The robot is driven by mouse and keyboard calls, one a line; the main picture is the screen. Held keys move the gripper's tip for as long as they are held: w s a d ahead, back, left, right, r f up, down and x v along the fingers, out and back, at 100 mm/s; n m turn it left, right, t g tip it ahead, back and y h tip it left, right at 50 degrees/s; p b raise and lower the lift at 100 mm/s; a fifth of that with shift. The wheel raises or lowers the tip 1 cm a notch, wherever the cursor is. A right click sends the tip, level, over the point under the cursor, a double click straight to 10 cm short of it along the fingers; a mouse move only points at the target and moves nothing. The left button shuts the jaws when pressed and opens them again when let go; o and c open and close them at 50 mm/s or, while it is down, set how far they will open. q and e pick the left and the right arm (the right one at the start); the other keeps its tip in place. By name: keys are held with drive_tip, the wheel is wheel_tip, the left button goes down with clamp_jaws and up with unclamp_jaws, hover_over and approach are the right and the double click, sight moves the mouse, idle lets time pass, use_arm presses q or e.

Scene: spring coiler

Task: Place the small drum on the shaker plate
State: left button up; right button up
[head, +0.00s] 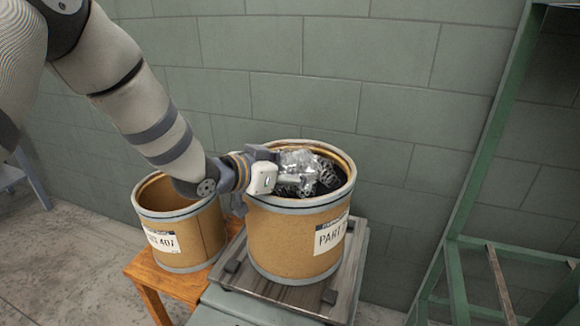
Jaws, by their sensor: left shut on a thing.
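A tan fibre drum (285,245) with grey metal bands and a white "PART" label stands upright over the shaker plate (345,285), a slatted grey plate with dark pads. A tangle of shiny wire springs (312,172) shows in its open top. I take this to be the small drum. I cannot tell whether its base fully rests on the plate. My left gripper (283,179) reaches in from the left and is shut at the drum's left upper rim. The gripper's body hides the exact contact. My right gripper is not in view.
A second tan drum (200,238), open and seemingly empty inside, stands on an orange wooden stool (152,288) just left. A green metal frame (480,160) rises at the right. A block wall (400,90) is close behind. Bare floor (75,265) lies at the left.

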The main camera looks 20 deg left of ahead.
use_arm(q)
drive_tip(key=shift+w+r, duration=0.1)
drive_tip(key=o, duration=1.9)
drive_tip(key=shift+o, duration=0.2)
drive_tip(key=p+v, duration=0.3)
drive_tip(key=v, duration=0.9)
drive_tip(key=s+f+n+g+y, duration=0.2)
drive_tip(key=s+f+g, duration=0.2)
drive_tip(key=s+f, duration=0.65)
drive_tip(key=s+f+n+g+y, duration=0.15)
drive_tip(key=s+f+g, duration=0.25)
drive_tip(key=s+f, duration=0.7)
drive_tip(key=s+f+n+g+y, duration=0.1)
drive_tip(key=s+f+g, duration=0.2)
drive_tip(key=s, duration=0.5)
drive_tip(key=s+f+n+g+y, duration=0.1)
drive_tip(key=s+f+g, duration=0.1)
drive_tip(key=s+f, duration=0.4)
drive_tip(key=s, duration=0.3)
drive_tip(key=shift+s+f+g, duration=0.2)
drive_tip(key=shift+s+g, duration=0.05)
drive_tip(key=shift+g, duration=0.15)
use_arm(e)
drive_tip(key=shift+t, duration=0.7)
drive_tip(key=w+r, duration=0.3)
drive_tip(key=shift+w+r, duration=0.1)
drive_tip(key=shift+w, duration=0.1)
